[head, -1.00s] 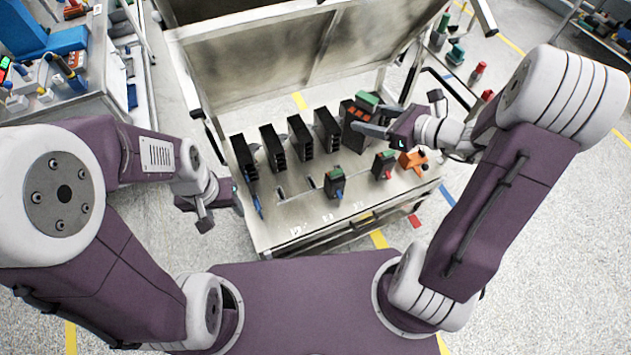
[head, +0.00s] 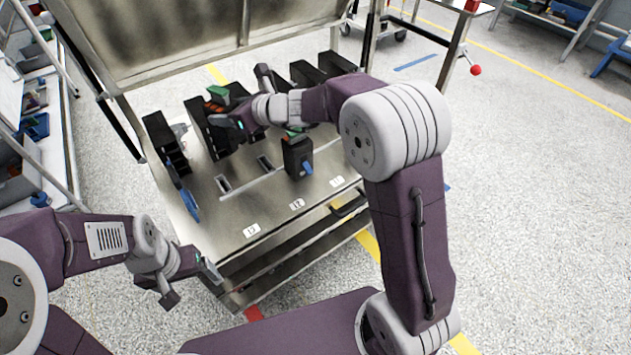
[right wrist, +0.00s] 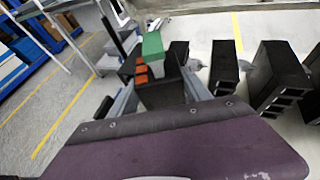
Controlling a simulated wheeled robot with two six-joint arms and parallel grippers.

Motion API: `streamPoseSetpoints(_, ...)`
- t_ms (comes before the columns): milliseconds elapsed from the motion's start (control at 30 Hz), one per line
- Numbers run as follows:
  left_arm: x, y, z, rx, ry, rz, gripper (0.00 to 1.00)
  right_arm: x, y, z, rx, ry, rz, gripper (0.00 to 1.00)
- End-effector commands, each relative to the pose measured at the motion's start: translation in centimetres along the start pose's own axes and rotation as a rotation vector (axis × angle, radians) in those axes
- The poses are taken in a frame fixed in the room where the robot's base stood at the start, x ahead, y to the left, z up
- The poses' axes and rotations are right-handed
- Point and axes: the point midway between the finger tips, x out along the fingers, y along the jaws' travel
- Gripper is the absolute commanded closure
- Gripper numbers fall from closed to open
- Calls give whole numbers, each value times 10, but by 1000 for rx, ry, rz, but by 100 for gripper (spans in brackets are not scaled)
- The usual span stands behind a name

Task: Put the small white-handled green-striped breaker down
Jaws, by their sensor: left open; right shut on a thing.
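My right gripper (head: 232,121) is shut on a dark breaker with a green block on top and orange parts (head: 216,93), above the back left of the metal bench (head: 250,205). In the right wrist view the held breaker (right wrist: 153,47) sits between the two fingers (right wrist: 160,98). Its handle is hidden, and I cannot tell whether its underside touches the bench. My left gripper (head: 190,284) is open and empty at the bench's front left corner.
Several black boxes (head: 165,142) stand in a row along the back. A blue-handled tool (head: 190,204) lies at the left.

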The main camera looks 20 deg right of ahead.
Motion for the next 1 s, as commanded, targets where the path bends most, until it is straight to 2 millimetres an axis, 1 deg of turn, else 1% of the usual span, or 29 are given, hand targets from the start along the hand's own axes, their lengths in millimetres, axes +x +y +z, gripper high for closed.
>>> streamPoseSetpoints(33,15,0,1,0,1,0,15,8,4,-6,-3,-6,-1,100)
streamPoseSetpoints(100,18,0,2,0,1,0,15,11,7,-5,-2,-4,-4,100)
streamPoseSetpoints(233,17,0,2,0,1,0,15,11,9,-2,0,-3,-6,100)
streamPoseSetpoints(300,22,0,2,0,1,0,15,9,10,-9,1,-2,-6,100)
streamPoseSetpoints(367,33,-1,3,0,1,0,15,4,13,-21,2,-2,-7,100)
streamPoseSetpoints(500,61,-1,6,0,0,0,15,-18,26,-59,1,-2,-7,100)
streamPoseSetpoints(600,75,-2,8,0,0,0,15,-36,34,-81,2,-3,-8,100)
streamPoseSetpoints(700,85,-2,9,0,0,0,15,-50,42,-98,0,-3,-6,100)
streamPoseSetpoints(800,88,-2,9,0,0,0,15,-59,46,-108,0,-2,-7,100)
streamPoseSetpoints(1000,89,-2,9,0,1,0,15,-63,48,-111,0,-2,-5,100)
